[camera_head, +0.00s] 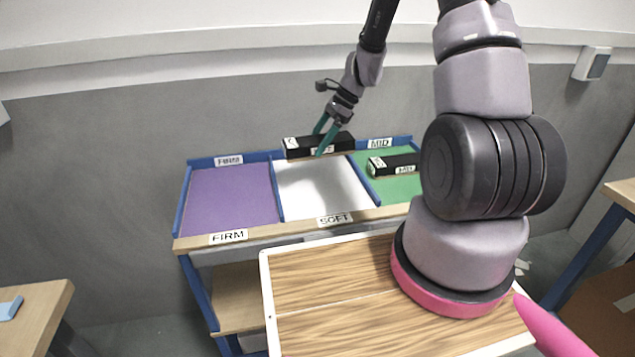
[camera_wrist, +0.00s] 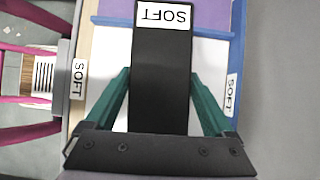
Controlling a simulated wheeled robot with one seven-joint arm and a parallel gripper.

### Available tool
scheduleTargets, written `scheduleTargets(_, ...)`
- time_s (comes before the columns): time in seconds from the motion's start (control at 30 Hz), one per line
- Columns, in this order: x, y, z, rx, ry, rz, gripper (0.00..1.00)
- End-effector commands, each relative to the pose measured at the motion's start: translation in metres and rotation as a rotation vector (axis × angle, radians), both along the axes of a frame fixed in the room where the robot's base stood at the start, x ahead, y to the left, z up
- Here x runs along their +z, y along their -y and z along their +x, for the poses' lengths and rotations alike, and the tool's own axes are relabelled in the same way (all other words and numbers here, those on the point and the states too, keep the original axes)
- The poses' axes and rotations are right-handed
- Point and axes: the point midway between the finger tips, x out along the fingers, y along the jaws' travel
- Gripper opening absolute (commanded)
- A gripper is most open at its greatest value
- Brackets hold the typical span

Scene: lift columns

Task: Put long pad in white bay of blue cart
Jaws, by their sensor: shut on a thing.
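The long black pad (camera_head: 340,140) has a white end label; in the wrist view the label on the pad (camera_wrist: 160,70) reads SOFT. My gripper (camera_head: 319,142) is shut on it, with a green finger on each side. The blue cart (camera_head: 182,205) has three bays: purple FIRM, white SOFT and green MID. In the head view the pad lies across the back edge of the white bay (camera_head: 322,188), hiding part of that edge. In the wrist view the pad is over the white bay. I cannot tell whether it touches the bay floor.
Another black pad (camera_head: 392,164), labelled MID, lies in the green bay (camera_head: 395,188). The purple bay (camera_head: 232,195) is empty. A wood-grain tray (camera_head: 330,290) with a white rim is in front of the cart. A table with a blue item (camera_head: 10,308) stands at left.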

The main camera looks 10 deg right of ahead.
Motion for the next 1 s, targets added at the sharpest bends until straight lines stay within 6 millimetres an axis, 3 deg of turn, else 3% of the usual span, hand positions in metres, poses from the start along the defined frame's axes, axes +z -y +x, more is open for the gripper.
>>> scheduleTargets(0.7,-0.092,0.000,0.000,-0.058,-0.003,0.001,0.00)
scheduleTargets(1.0,-0.098,-0.001,0.000,-0.055,0.002,0.000,0.00)
